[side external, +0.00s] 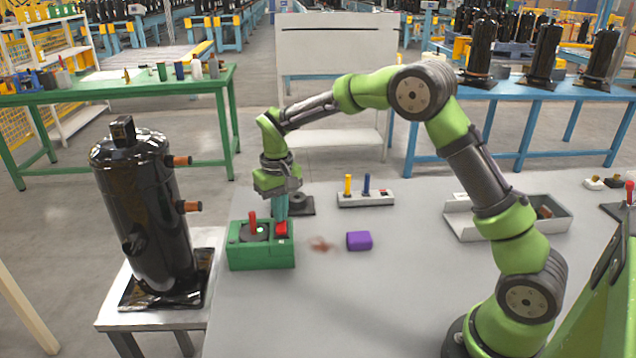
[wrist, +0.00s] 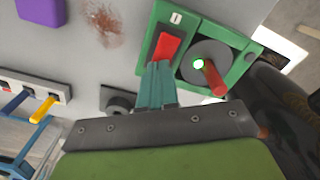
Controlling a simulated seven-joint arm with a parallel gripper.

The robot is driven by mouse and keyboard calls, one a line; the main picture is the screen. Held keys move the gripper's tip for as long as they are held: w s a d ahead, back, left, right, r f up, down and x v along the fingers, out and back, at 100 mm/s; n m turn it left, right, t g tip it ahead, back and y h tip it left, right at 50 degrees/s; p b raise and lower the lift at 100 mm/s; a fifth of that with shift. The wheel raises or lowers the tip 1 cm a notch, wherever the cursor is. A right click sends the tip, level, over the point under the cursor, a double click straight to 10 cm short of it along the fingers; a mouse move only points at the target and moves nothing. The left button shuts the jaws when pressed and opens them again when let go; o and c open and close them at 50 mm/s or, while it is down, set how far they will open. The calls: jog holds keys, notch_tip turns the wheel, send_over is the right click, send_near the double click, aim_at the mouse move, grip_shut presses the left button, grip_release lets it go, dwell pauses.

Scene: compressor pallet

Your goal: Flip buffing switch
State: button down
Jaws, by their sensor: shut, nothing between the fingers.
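The green box (side external: 262,258) stands at the table's left edge. It carries a red rocker switch (side external: 282,229) and a dark round disc with a red-handled lever (side external: 253,222). In the wrist view the red switch (wrist: 166,46) lies just beyond my fingertips, beside a white marking, and the lever (wrist: 214,82) is to its right with a lit spot at its base. My gripper (side external: 282,212) is shut and empty, pointing down at the switch; its teal fingers also show in the wrist view (wrist: 157,75). The fingertips are at the switch's near edge; I cannot tell whether they touch it.
A purple block (side external: 359,241) and a reddish-brown stain (side external: 320,244) lie right of the box. Behind is a grey holder (side external: 365,199) with yellow and blue pegs. A grey tray (side external: 470,222) is further right. A black compressor (side external: 145,215) stands left on a pallet. The front middle of the table is clear.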

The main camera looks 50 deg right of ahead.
aim_at(285, 226)
jog(key=shift+f, duration=0.2)
notch_tip(285, 226, up, 7)
dwell(0.8)
jog(key=shift+w, duration=0.1)
jog(key=shift+s+a+f, duration=0.1)
jog(key=shift+s+f, duration=0.2)
jog(key=shift+s, duration=0.2)
jog(key=shift+s+a+f, duration=0.1)
jog(key=shift+s+f, duration=0.15)
jog(key=shift+s, duration=0.2)
jog(key=s+a+r+t+y, duration=0.1)
jog(key=s+r+t, duration=0.2)
jog(key=s, duration=0.9)
jog(key=s+a+r+m+t+y, duration=0.1)
jog(key=s+r+t, duration=0.3)
jog(key=s, duration=0.8)
notch_tip(285, 226, up, 2)
jog(key=shift+s+r, duration=0.15)
jog(key=shift+r, duration=0.1)
